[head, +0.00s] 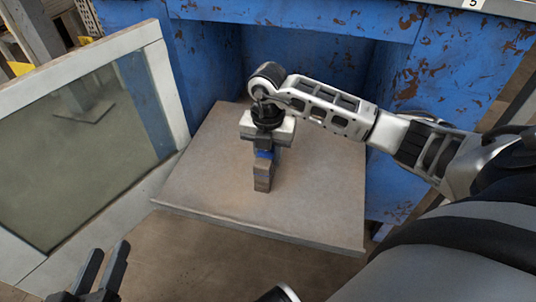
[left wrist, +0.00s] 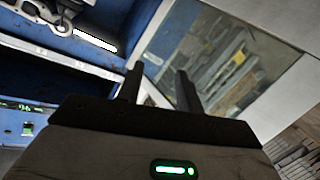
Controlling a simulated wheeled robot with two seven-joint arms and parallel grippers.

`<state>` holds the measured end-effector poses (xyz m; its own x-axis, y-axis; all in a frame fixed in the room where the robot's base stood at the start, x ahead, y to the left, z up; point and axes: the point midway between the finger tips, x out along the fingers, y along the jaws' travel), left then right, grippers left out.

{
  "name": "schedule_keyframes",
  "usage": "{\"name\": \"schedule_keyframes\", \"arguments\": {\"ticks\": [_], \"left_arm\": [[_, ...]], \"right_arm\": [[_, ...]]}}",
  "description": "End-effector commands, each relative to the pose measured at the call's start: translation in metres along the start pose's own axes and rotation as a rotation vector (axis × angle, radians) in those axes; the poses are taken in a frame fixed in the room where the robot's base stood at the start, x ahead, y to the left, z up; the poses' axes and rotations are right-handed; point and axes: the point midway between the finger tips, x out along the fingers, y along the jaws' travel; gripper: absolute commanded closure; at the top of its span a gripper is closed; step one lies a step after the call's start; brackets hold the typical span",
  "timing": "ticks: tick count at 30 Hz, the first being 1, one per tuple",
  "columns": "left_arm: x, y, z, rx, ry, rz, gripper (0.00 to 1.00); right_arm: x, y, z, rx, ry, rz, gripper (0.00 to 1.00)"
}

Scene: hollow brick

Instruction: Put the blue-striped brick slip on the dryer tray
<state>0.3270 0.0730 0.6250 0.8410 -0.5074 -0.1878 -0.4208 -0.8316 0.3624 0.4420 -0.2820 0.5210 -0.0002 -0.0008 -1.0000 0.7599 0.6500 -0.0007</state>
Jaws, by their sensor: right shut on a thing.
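The blue-striped brick slip (head: 262,178) is a small brown upright block with a blue band near its top, in the middle of the head view. My right gripper (head: 263,150) points down and is shut on its upper end. The slip is over the dryer tray (head: 200,185), a flat grey-brown board in front of the blue dryer. I cannot tell whether its lower end touches the tray. My left gripper (head: 100,270) is at the lower left, apart from the tray. Its two fingers are spread and empty, as the left wrist view (left wrist: 160,85) also shows.
The blue dryer housing (head: 300,50) with chipped paint stands behind and beside the tray. An open glazed door (head: 85,150) with a pale frame stands to the left, close to the tray's left edge. The tray's surface around the slip is bare.

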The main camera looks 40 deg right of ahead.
Motion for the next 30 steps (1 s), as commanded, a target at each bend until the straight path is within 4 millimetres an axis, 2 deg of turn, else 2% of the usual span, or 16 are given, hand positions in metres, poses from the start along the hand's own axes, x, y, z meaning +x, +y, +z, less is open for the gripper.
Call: {"name": "schedule_keyframes", "arguments": {"ticks": [6, 7, 9, 17, 20, 23, 30], "left_arm": [[0.001, 0.000, 0.000, -0.004, 0.004, 0.000, 0.64], [0.000, 0.001, 0.000, -0.005, 0.004, 0.001, 0.64], [0.001, 0.000, 0.000, -0.005, 0.003, 0.000, 0.64], [0.001, 0.000, 0.001, -0.004, 0.000, -0.001, 0.64], [0.000, 0.000, -0.001, 0.004, -0.003, -0.004, 0.64], [-0.001, 0.000, -0.004, 0.026, -0.011, -0.014, 0.64], [-0.004, -0.006, -0.001, 0.110, -0.068, -0.054, 0.64]], "right_arm": [[0.003, 0.000, 0.000, 0.001, -0.001, 0.001, 0.91], [0.002, 0.000, 0.000, 0.001, 0.000, 0.000, 0.60], [0.002, 0.000, 0.000, 0.001, 0.000, 0.000, 0.46], [0.001, 0.000, 0.000, 0.001, 0.000, 0.000, 0.46], [-0.006, 0.000, 0.000, 0.001, -0.001, 0.001, 0.46], [-0.022, 0.000, 0.001, 0.001, -0.002, 0.002, 0.46], [-0.075, 0.000, 0.001, 0.001, -0.002, 0.003, 0.46]]}}
